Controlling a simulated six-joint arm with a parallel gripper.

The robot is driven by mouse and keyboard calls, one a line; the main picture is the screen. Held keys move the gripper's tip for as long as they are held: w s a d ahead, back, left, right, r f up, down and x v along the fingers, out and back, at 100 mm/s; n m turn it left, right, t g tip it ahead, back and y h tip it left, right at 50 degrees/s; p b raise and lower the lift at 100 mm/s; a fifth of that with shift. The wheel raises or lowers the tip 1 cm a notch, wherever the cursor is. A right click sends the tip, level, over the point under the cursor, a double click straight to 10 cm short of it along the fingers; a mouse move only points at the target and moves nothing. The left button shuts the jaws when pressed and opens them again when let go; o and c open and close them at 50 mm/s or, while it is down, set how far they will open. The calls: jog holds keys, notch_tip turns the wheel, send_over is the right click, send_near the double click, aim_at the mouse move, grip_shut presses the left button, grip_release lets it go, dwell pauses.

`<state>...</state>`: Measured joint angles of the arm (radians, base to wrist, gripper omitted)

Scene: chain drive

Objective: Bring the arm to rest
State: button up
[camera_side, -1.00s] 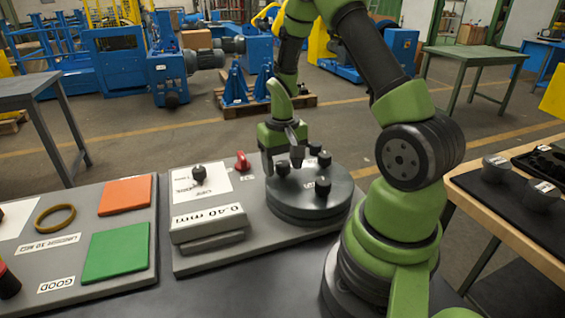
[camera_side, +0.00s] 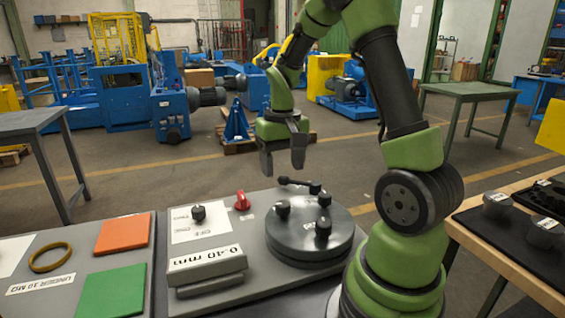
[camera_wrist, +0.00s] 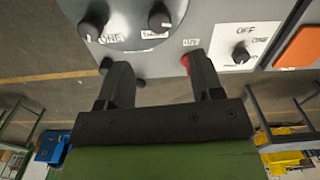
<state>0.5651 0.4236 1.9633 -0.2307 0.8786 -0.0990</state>
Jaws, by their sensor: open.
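My gripper (camera_side: 283,157) is open and empty, raised above the back edge of the grey panel. In the wrist view, my gripper (camera_wrist: 160,72) shows its two dark fingers spread apart, with nothing between them. Below and in front of it in the side view is a dark round disc (camera_side: 290,240) with several black knobs on top. A dark handle (camera_side: 300,185) sticks out at the disc's back edge. The fingers look apart from the disc and the knobs.
An orange pad (camera_side: 122,234), a green pad (camera_side: 112,292) and a brass ring (camera_side: 50,257) lie further left. Open floor lies behind.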

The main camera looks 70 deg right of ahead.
jog(key=s+a+r+n+t, duration=0.1)
jog(key=s+a+r+t, duration=0.1)
jog(key=a, duration=0.4)
jog(key=s+a+r+n+t+y, duration=0.1)
jog(key=s+a+r+t, duration=0.1)
jog(key=s+a+r, duration=0.2)
jog(key=s+a+r+n+t+y, duration=0.1)
jog(key=s+a+r+n+t, duration=0.1)
jog(key=a+r, duration=0.5)
jog(key=shift+s+a+r+t, duration=0.15)
jog(key=shift+s+a+t, duration=0.4)
jog(key=shift+s, duration=0.3)
jog(key=shift+o, duration=0.2)
jog(key=shift+w+d, duration=0.1)
